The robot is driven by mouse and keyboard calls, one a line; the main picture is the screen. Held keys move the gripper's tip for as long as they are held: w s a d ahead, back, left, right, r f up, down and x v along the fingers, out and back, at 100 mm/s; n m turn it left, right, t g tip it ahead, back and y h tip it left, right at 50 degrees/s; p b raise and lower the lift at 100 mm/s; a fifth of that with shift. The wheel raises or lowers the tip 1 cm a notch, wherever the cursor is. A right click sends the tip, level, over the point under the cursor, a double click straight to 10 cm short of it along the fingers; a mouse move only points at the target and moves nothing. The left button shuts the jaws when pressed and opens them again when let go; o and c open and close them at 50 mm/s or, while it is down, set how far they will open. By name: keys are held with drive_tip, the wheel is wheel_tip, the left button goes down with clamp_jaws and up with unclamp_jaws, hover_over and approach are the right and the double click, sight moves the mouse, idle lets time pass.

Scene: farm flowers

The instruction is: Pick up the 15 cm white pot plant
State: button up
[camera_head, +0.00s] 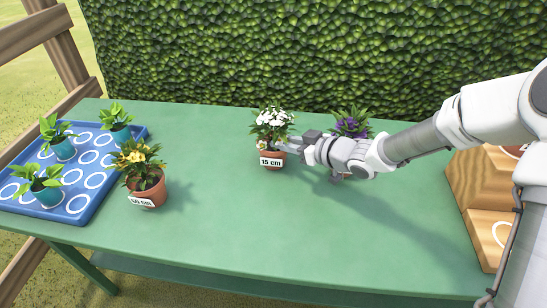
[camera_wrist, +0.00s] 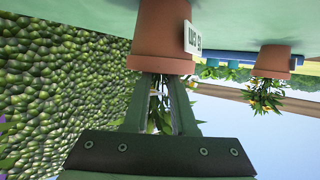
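The white-flowered plant (camera_head: 271,124) stands upright on the green table in a terracotta pot (camera_head: 272,158) with a "15 cm" label. My gripper (camera_head: 283,148) reaches in from the right, close to the pot's upper part. The wrist view is upside down and shows the same pot (camera_wrist: 160,35) just beyond my fingers. There, my gripper's fingers (camera_wrist: 160,82) are apart, with leaves showing between them near the pot's rim. Whether the fingertips touch the plant cannot be told.
A purple-flowered plant (camera_head: 351,123) stands right behind my gripper, partly hidden. A yellow-flowered plant in a labelled pot (camera_head: 147,191) stands at left, next to a blue tray (camera_head: 84,203) with several teal pots. A wooden stepped stand (camera_head: 478,188) is at right. The table's (camera_head: 260,220) front middle is clear.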

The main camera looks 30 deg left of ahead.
sight(273, 150)
drive_tip(key=b+x, duration=0.1)
drive_tip(key=x, duration=0.2)
drive_tip(key=shift+w+a+f, duration=0.1)
drive_tip(key=shift+a+f, duration=0.15)
clamp_jaws()
drive_tip(key=shift+r, duration=0.1)
idle(1.1)
